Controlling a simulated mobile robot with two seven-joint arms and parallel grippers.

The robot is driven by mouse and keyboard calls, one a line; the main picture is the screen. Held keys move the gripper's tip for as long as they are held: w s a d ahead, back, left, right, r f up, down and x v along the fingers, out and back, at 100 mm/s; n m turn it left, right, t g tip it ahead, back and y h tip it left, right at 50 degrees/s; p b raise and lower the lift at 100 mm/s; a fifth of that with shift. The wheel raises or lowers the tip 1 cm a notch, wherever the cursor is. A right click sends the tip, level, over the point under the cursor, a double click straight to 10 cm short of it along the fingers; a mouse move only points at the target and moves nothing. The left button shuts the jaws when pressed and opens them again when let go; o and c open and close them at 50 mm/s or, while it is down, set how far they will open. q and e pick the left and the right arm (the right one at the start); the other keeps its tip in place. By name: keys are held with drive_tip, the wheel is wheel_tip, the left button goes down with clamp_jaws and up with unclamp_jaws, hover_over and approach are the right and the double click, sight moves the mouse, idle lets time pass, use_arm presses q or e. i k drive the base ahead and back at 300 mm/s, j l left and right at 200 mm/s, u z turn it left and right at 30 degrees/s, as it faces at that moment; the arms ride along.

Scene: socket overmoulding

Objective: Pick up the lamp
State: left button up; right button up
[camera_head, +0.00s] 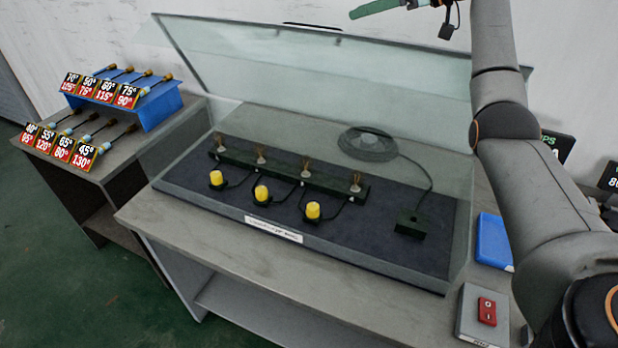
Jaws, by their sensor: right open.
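No thing here is clearly marked as the lamp. A round, dark, coiled or disc-shaped piece (368,143) lies at the back right of the dark mat, with a cable running to a black block (410,223). Three yellow-capped pieces (261,193) on black sockets stand along the front of the mat, with cables to a dark bar (285,175). My right arm comes in from the right and reaches up past the top edge. My right gripper (436,8) is open, partly cut off at the top, well above the mat and apart from these pieces. My left gripper is out of view.
A transparent raised cover (330,60) stands over the back of the bench (215,235). A blue tray (493,241) and a red switch box (486,311) are at right. A side table at left holds a blue stand (160,107) and several numbered tags. A green piece (374,8) shows at the top.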

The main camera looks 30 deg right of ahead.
sight(357, 176)
drive_tip(key=k, duration=1)
